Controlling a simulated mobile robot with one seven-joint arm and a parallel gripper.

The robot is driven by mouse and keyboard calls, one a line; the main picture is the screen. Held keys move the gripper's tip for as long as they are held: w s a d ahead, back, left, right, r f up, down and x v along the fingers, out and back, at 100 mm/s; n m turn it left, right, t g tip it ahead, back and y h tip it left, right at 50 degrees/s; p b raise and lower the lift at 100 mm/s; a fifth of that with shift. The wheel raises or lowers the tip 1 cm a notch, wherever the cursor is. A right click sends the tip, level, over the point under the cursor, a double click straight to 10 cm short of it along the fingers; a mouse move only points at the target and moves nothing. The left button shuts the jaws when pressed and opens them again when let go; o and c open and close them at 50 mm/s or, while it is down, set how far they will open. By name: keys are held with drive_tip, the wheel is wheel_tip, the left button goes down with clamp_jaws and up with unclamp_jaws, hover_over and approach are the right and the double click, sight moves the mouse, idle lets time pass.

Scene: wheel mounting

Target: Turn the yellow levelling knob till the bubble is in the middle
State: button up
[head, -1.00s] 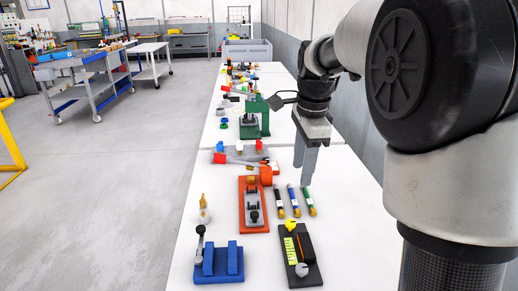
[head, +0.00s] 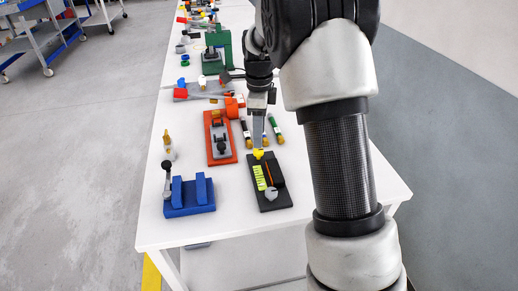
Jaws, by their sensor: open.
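The yellow knob (head: 258,154) sits at the far end of a black block (head: 283,197) on the white table. A yellow-green marked strip (head: 260,177) runs along the left of the block, and a grey round part (head: 271,193) is at its near end. A bubble is too small to make out. My gripper (head: 258,145) points down just above or at the yellow knob, its fingers overlapping in this view. It is open, and I cannot tell whether it touches the knob.
A blue fixture with a lever (head: 203,197) and an orange-red base with a clamp (head: 231,148) stand left of the block. Several coloured pens (head: 277,130) lie beside my gripper. A green press (head: 219,42) stands farther back. The table's near right is clear.

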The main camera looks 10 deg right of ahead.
sight(258, 154)
wheel_tip(258, 154, down, 5)
drive_tip(key=shift+f+b, duration=0.15)
drive_tip(key=shift+b, duration=0.35)
drive_tip(key=c, duration=1)
drive_tip(key=shift+c, duration=0.2)
drive_tip(key=shift+n+p, duration=0.4)
